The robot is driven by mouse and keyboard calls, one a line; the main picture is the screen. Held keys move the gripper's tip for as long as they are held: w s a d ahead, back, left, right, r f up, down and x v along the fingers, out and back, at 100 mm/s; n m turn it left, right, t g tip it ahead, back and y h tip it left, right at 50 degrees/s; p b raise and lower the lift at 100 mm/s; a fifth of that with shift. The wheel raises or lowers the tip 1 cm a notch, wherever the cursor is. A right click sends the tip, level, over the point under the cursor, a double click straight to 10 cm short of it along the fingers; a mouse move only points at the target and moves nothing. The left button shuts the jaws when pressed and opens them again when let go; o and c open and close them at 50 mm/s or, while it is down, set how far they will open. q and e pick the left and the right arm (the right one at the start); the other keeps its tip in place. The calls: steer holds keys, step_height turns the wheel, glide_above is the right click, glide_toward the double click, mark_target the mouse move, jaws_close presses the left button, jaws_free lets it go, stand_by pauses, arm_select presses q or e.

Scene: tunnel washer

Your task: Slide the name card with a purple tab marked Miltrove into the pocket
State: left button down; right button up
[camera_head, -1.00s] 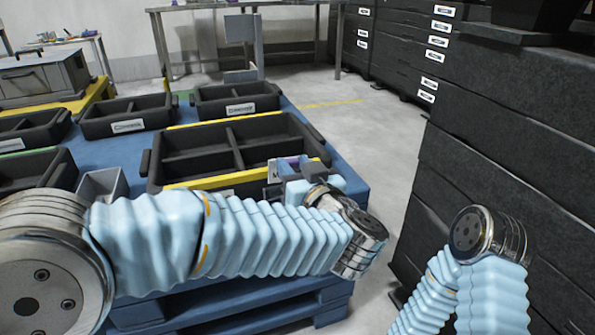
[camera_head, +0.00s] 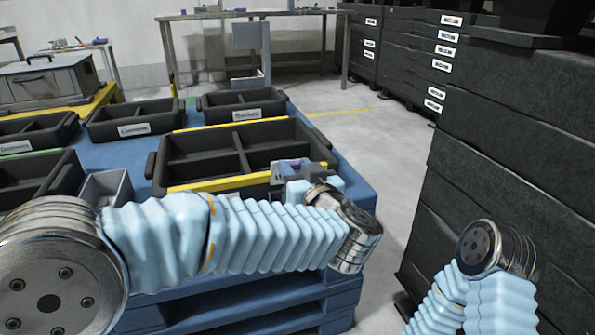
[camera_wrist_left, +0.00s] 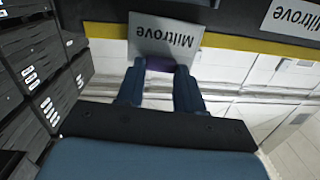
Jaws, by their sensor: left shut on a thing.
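The name card (camera_wrist_left: 165,38) is a pale plate marked Miltrove, with a purple tab (camera_wrist_left: 160,64) on its edge. My left gripper (camera_wrist_left: 158,75) is shut on the purple tab, as its wrist view shows. The purple tab also shows in the head view (camera_head: 297,163), where the left gripper (camera_head: 290,172) is at the near right corner of the large dark divided crate (camera_head: 211,130). The card appears close to the crate's yellow edge; I cannot tell whether it touches. A second plate marked Miltrove (camera_wrist_left: 291,16) is on the dark crate face. The pocket is not clearly visible. My right gripper is out of view.
Smaller labelled crates (camera_head: 132,121) stand behind and left on the blue pallet (camera_head: 320,140). A small grey bin (camera_head: 107,187) is at the near left. Dark stacked drawers (camera_head: 500,170) rise at the right, with open floor (camera_head: 385,155) between.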

arm_select(q)
step_height(320, 180, down, 2)
steer(key=shift+s+f+n+b, duration=0.15)
steer(key=shift+n+b, duration=0.15)
steer(key=shift+b, duration=0.7)
steer(key=shift+f, duration=0.4)
steer(key=shift+f, duration=0.45)
stand_by(0.4)
stand_by(0.4)
steer(key=c, duration=0.6)
jaws_free()
steer(key=shift+c, duration=0.2)
